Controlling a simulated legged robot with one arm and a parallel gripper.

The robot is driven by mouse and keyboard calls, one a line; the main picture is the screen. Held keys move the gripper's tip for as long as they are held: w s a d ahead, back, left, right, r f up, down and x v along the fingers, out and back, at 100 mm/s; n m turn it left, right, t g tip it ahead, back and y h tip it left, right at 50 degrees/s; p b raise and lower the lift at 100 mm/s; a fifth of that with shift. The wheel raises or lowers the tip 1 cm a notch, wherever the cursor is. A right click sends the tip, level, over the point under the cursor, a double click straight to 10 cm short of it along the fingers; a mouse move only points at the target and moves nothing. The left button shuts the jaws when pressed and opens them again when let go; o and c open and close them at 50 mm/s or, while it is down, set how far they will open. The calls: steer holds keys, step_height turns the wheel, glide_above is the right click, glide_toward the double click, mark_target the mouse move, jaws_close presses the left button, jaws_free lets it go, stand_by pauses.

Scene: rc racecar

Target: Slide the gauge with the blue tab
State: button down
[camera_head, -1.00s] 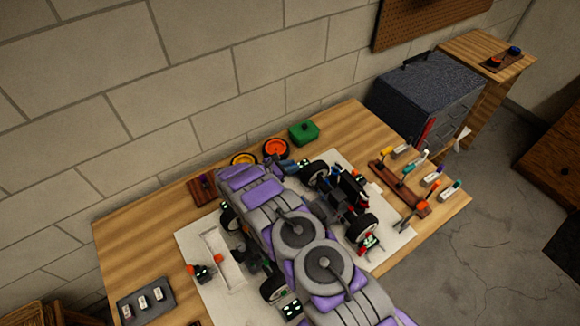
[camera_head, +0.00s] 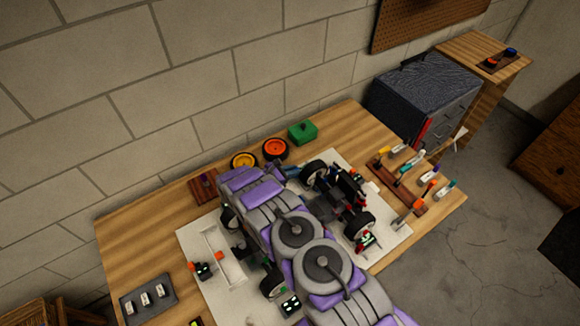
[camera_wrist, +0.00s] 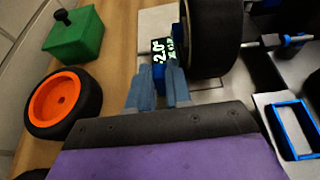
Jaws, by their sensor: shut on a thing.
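The gauge with a dark face and pale green digits (camera_wrist: 163,49) stands beside a black tyre (camera_wrist: 212,38) in the wrist view. Its blue tab (camera_wrist: 158,74) sits between the tips of my gripper (camera_wrist: 158,84), which is shut on it. The two grey-blue fingers reach up to the tab. In the head view my gripper (camera_head: 291,171) is small and partly hidden by my arm, close to the car's wheel (camera_head: 314,173).
An orange-hubbed wheel (camera_wrist: 62,103) and a green box (camera_wrist: 78,35) lie left of my gripper. The RC car chassis (camera_head: 340,207) is on a pale mat (camera_head: 190,247). A tool rack (camera_head: 410,190) stands right. Another gauge (camera_head: 202,270) lies left.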

steer(key=shift+s+d+f, duration=0.15)
steer(key=shift+s, duration=0.1)
steer(key=c, duration=1.5)
jaws_free()
steer(key=shift+a, duration=0.2)
steer(key=o, duration=0.3)
steer(key=shift+s+a, duration=0.15)
steer(key=shift+a, duration=0.1)
steer(key=shift+o, duration=0.8)
steer(key=shift+d+r, duration=0.2)
steer(key=shift+d, duration=0.25)
steer(key=p+v, duration=0.1)
steer(key=v, duration=1.6)
steer(key=shift+a+p, duration=0.35)
steer(key=shift+a, duration=0.05)
